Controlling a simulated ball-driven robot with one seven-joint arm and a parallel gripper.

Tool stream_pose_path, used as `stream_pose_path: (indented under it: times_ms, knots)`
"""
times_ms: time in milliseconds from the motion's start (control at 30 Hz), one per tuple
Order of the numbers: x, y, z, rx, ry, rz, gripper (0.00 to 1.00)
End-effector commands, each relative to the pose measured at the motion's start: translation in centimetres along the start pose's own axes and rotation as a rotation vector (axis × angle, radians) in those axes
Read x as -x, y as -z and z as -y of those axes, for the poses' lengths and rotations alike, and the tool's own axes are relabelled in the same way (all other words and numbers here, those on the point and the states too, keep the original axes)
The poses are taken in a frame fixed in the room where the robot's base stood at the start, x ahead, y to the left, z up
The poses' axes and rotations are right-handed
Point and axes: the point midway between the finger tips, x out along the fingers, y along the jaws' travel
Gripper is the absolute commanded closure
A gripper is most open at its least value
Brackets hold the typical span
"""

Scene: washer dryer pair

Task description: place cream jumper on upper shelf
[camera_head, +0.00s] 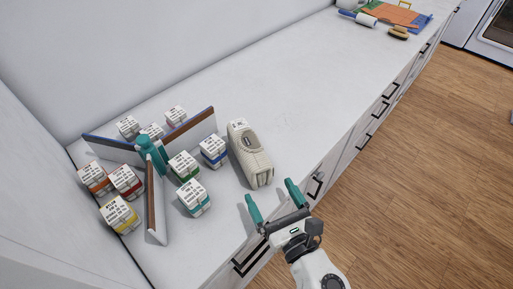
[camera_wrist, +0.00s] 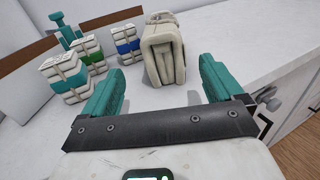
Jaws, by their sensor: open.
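A cream folded bundle (camera_head: 249,153), which looks like the cream jumper, rests on the white counter. It has a ribbed surface and a small label at its far end. In the wrist view the folded end of the jumper (camera_wrist: 165,58) faces me, straight ahead and slightly beyond the fingers. My gripper (camera_head: 271,195) is open and empty, with teal fingers spread apart at the counter's front edge, just short of the jumper. In the wrist view the gripper (camera_wrist: 160,78) has the jumper in line with its gap. No upper shelf shows in either view.
Several small white blocks (camera_head: 194,198) with coloured bands stand left of the jumper, around a three-armed divider (camera_head: 157,205) with a teal hub. The counter (camera_head: 310,95) is clear behind and right of the jumper. A brush (camera_head: 398,33) and a roll lie far right. Drawer handles (camera_head: 251,257) project below.

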Motion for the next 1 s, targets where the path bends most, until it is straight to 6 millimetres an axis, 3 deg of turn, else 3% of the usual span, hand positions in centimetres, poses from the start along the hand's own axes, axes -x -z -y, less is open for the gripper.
stream_pose_path:
  times_ms: [300,567,833,1000]
  knots:
    - [-4.4,0.0,-0.1,0.006,-0.003,0.001,0.06]
    - [-6.2,0.1,0.1,0.005,-0.003,0.001,0.06]
    - [-9.9,0.3,0.4,0.007,-0.004,0.001,0.06]
    - [-10.6,0.3,0.4,0.005,-0.004,0.000,0.06]
